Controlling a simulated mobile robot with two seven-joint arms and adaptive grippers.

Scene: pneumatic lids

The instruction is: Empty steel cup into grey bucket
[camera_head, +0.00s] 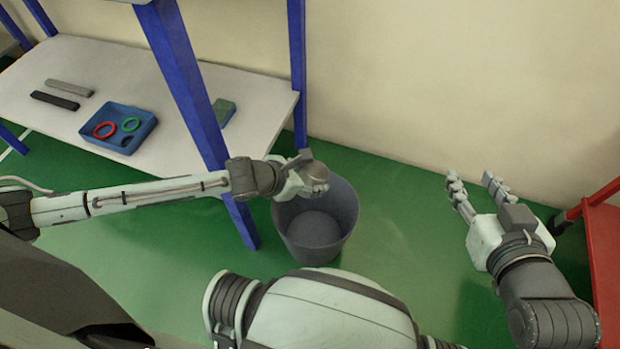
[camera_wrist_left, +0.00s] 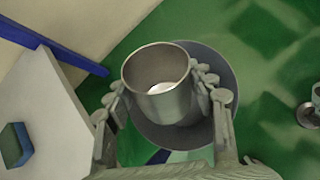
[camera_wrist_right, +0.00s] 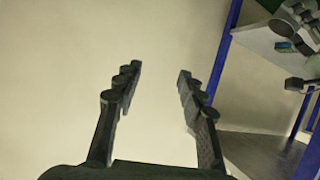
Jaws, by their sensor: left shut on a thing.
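The steel cup (camera_wrist_left: 160,108) is between the fingers of my left gripper (camera_wrist_left: 163,90) in the left wrist view. Its open mouth faces that camera and a pale patch shows inside; I cannot tell if it is contents or a reflection. In the head view my left gripper (camera_head: 308,174) holds the cup (camera_head: 317,172) over the far rim area of the grey bucket (camera_head: 318,243). The cup's tilt is unclear there. The bucket also shows behind the cup in the left wrist view (camera_wrist_left: 226,72). My right gripper (camera_head: 471,182) is open and empty, right of the bucket.
A white-topped table (camera_head: 75,62) with blue legs stands at left. It carries a blue tray (camera_head: 95,142) with rings, two bars and a green block (camera_head: 224,111). A red stand (camera_head: 604,240) is at far right. Green floor is clear around the bucket.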

